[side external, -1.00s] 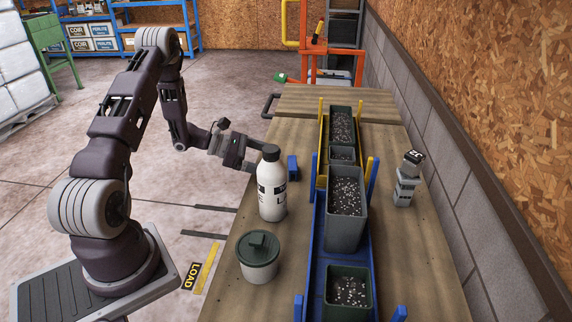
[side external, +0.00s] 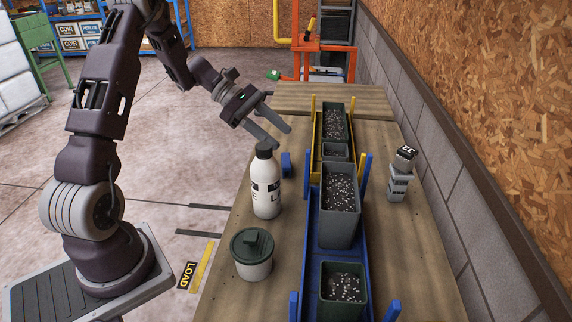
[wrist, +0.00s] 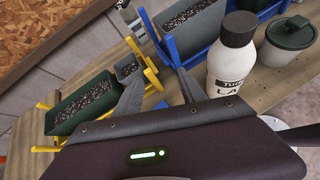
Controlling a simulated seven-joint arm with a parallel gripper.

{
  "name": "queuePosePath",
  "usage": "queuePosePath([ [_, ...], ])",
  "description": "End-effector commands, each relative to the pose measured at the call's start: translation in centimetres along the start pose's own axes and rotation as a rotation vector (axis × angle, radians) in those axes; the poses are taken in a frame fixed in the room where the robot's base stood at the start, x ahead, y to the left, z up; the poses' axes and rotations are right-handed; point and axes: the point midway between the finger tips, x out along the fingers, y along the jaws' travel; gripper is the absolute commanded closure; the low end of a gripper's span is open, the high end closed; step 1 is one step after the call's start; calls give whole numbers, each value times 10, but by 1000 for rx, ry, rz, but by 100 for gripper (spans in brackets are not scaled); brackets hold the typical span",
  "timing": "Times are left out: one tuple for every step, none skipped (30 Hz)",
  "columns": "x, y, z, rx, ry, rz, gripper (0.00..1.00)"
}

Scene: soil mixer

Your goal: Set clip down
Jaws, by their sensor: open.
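A small blue block, which looks like the clip (side external: 286,163), rests on the wooden table just right of the white bottle (side external: 266,187) in the side view. My gripper (side external: 281,138) is open, above and behind the bottle, with its fingers pointing down to the right. The fingers are apart from the clip and nothing shows between them. In the wrist view my two spread fingers (wrist: 158,76) stand over the table with the potting trays beyond.
A blue tray (side external: 313,285) and a yellow tray (side external: 318,168) hold pots of soil along the table. A lidded tub (side external: 252,254) stands in front of the bottle. A grey device (side external: 399,183) stands at right. Bare table lies behind the yellow tray.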

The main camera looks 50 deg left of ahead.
Motion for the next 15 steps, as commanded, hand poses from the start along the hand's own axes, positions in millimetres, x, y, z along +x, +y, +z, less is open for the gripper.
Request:
queuePosePath([
  [12,-3,5,116,66,-101,52],
  [16,-6,6,185,114,-165,52],
  [21,-8,5,279,184,-245,52],
  [23,-8,3,352,242,-304,52],
  [25,-7,2,423,303,-357,52],
  [25,-3,-1,519,388,-424,52],
  [24,2,-2,585,452,-466,52],
  [21,8,-3,650,516,-504,52],
  [18,18,-3,726,597,-544,52],
  [15,26,-3,779,654,-567,52],
  [12,34,-2,825,707,-585,52],
  [7,44,0,879,770,-605,52],
  [5,51,3,912,811,-614,52],
  [11,46,-11,902,808,-624,52],
  [19,43,-24,896,802,-623,52],
])
